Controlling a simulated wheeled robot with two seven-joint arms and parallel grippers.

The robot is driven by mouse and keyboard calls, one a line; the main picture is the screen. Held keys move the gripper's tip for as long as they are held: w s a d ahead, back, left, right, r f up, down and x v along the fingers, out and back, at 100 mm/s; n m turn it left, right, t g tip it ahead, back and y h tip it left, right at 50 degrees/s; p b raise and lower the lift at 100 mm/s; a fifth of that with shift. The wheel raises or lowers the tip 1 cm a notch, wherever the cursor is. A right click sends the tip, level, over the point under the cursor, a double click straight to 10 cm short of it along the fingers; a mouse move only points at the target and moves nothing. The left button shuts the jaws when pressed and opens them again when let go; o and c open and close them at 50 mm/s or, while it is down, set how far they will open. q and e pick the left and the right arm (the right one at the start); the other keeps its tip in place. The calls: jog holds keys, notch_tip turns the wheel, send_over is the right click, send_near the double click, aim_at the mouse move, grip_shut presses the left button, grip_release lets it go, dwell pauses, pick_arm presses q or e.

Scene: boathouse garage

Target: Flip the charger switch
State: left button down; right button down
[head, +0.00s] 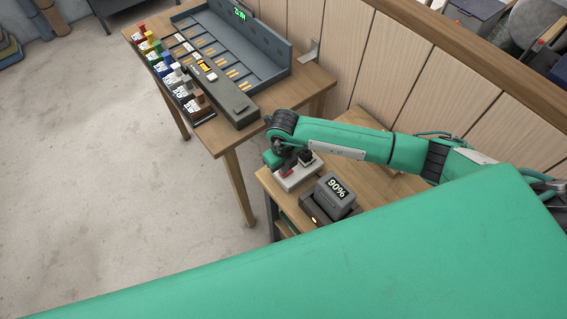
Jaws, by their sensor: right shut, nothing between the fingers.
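A small light-grey switch box (297,182) lies on the wooden bench near its left end. A red part (286,172) shows on its top, partly covered by my gripper, and a black part sits near its far right side. I cannot tell the switch's position. My right gripper (283,166) is shut and empty, right over the red part; whether it touches it I cannot tell. My left gripper is not in view.
A second wooden table (315,85) at the upper left carries a grey slotted rack (235,55) with a green display, a dark bar and a row of coloured labelled blocks. A wood-panelled wall runs behind. My green body covers the bottom.

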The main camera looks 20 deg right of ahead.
jog(key=shift+f, duration=0.3)
jog(key=shift+f+b, duration=0.2)
jog(key=shift+b, duration=0.25)
jog(key=shift+s, duration=0.1)
jog(key=shift+d, duration=0.1)
jog(key=shift+w+d+r, duration=0.2)
jog(key=shift+w+d, duration=0.15)
jog(key=shift+d, duration=0.3)
jog(key=shift+r, duration=0.15)
